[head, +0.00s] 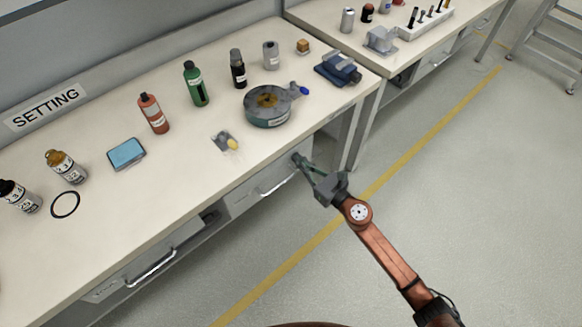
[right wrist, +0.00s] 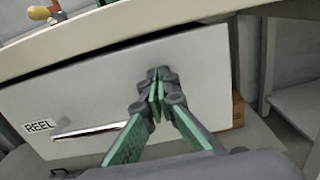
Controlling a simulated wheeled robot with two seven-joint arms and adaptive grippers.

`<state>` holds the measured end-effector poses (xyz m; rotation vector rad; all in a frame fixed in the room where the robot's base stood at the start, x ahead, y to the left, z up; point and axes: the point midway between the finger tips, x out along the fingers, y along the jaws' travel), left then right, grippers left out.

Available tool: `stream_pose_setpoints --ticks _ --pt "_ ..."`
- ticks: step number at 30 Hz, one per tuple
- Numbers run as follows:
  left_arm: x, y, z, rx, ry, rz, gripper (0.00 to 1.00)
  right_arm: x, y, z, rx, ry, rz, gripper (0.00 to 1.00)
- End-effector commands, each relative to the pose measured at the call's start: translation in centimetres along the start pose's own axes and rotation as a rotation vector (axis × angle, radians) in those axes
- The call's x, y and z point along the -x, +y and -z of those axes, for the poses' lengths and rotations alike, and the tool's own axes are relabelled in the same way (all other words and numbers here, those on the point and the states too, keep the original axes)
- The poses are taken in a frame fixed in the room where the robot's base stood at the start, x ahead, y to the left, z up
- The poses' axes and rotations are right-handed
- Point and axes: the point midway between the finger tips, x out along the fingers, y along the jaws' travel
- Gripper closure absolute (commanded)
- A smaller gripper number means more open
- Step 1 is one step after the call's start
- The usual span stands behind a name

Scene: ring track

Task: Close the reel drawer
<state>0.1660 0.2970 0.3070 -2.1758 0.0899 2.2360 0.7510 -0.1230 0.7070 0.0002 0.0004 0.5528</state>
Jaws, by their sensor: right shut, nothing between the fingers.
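The reel drawer is a pale grey drawer (right wrist: 90,95) under the bench top, with a "REEL" label (right wrist: 39,126) and a silver bar handle (right wrist: 90,132) in the right wrist view. A dark gap runs along its top edge under the bench. How far it stands out I cannot tell. In the head view its front (head: 243,197) shows below the bench edge. My right gripper (head: 299,160) is shut and empty, its tips (right wrist: 157,78) at the drawer front, right of the handle. Whether they touch I cannot tell. My left gripper is out of view.
The bench top (head: 200,170) above holds bottles, a round grey reel-like device (head: 268,107), a blue box (head: 126,153) and a blue vise-like tool (head: 338,69). Another drawer (head: 150,265) lies further left. Open floor (head: 480,180) lies to the right.

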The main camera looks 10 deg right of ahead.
Motion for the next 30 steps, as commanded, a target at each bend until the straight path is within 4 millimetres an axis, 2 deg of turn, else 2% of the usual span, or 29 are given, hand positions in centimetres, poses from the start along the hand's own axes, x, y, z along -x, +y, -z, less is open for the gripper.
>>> stream_pose_setpoints --ticks 5,20,26,30 --pt "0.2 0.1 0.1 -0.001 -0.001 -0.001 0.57 -0.1 -0.7 0.0 0.0 0.0 0.011 1.0" --pt "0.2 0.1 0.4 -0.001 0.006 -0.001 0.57 -0.1 -0.4 -0.2 0.0 -0.003 0.007 1.0" --pt "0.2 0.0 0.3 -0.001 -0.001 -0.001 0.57 1.9 -0.3 0.1 0.0 0.0 -0.004 1.0" --pt "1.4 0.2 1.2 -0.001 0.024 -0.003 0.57 4.8 0.0 0.0 -0.002 0.001 -0.009 1.0"
